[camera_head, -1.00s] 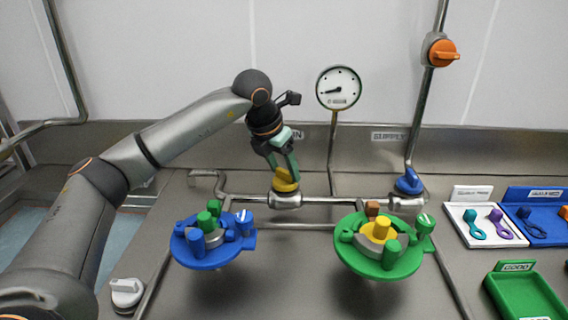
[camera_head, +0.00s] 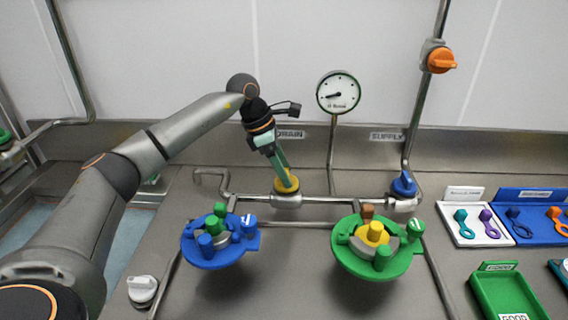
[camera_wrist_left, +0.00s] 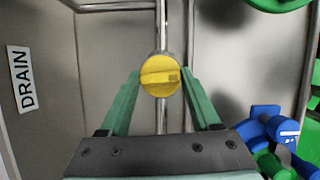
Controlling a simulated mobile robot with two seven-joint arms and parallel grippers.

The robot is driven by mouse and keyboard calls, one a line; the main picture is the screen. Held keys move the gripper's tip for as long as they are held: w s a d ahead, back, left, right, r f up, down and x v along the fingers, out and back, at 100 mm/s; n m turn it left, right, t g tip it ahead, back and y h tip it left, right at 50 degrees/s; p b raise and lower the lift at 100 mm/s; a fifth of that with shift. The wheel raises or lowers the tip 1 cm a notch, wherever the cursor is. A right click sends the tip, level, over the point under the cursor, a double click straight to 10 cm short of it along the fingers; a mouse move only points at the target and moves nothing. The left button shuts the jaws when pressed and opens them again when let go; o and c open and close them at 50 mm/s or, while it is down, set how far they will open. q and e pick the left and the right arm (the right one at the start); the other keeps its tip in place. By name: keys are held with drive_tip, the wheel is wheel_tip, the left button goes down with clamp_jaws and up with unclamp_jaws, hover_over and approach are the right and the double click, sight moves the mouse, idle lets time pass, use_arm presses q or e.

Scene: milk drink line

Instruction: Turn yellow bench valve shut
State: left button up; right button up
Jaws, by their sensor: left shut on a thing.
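The yellow bench valve (camera_head: 287,186) sits on the horizontal steel pipe at the back of the bench, below the DRAIN label. In the left wrist view the yellow knob (camera_wrist_left: 160,76) is round with a raised bar, which lies across the line of the pipe. My left gripper (camera_head: 284,182) reaches down onto the valve from above. Its green fingers (camera_wrist_left: 160,78) are on either side of the knob, closed on it. In the head view the fingers hide part of the knob. My right gripper is in neither view.
A blue round fixture (camera_head: 213,257) and a green one (camera_head: 370,266) stand in front of the pipe. A blue valve (camera_head: 403,184) is at the pipe's right end, an orange valve (camera_head: 440,59) on the upright pipe. A gauge (camera_head: 338,92) stands behind. Trays line the right side.

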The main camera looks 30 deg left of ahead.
use_arm(q)
drive_tip(key=shift+m, duration=0.6)
drive_tip(key=o, duration=1.4)
drive_tip(key=v, duration=1.2)
drive_tip(key=shift+w+a+r+p, duration=0.15)
drive_tip(key=shift+r+p, duration=0.15)
drive_tip(key=shift+p, duration=0.05)
